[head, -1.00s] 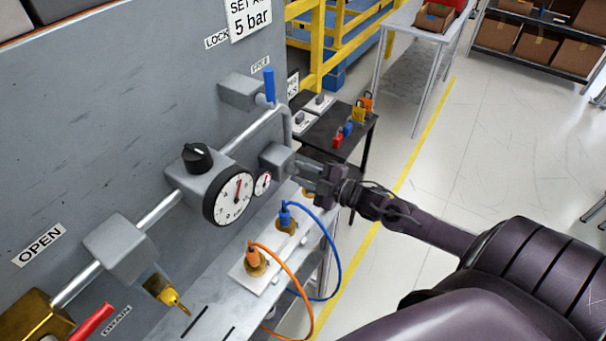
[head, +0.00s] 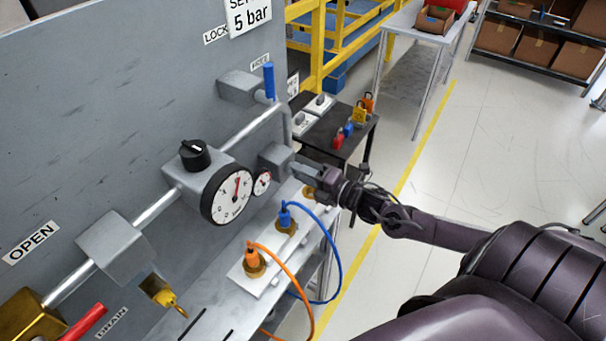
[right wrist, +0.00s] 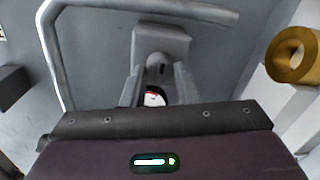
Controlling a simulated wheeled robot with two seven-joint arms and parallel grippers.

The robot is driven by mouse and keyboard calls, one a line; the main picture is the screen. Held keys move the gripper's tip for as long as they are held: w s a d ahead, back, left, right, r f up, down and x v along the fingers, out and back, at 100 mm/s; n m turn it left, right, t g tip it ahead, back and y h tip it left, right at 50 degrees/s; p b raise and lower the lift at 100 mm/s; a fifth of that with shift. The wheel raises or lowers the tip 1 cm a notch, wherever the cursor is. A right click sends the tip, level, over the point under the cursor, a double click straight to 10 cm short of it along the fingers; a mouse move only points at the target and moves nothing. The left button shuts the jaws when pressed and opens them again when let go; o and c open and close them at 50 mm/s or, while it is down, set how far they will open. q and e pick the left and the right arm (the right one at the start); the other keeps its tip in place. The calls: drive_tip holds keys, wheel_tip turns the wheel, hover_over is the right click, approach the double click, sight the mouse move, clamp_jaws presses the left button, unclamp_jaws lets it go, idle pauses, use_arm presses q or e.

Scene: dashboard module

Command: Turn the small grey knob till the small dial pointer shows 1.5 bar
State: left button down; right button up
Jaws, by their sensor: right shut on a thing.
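The small dial (head: 261,182) has a white face and a red pointer too small to read, and sits beside the large dial. My left gripper is not in view.
The large dial (head: 228,195) and a black knob (head: 194,154) are left of the gripper. Blue (head: 338,240) and orange (head: 300,280) hoses loop below it. A blue-handled valve (head: 268,82) is above. A black side table (head: 340,135) with padlocks stands behind.

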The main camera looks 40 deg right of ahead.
drive_tip(key=shift+f+n, duration=0.1)
drive_tip(key=shift+n, duration=0.3)
drive_tip(key=o, duration=1)
drive_tip(key=shift+s, duration=0.1)
drive_tip(key=v, duration=0.7)
drive_tip(key=shift+s, duration=0.35)
drive_tip(key=shift+d, duration=0.15)
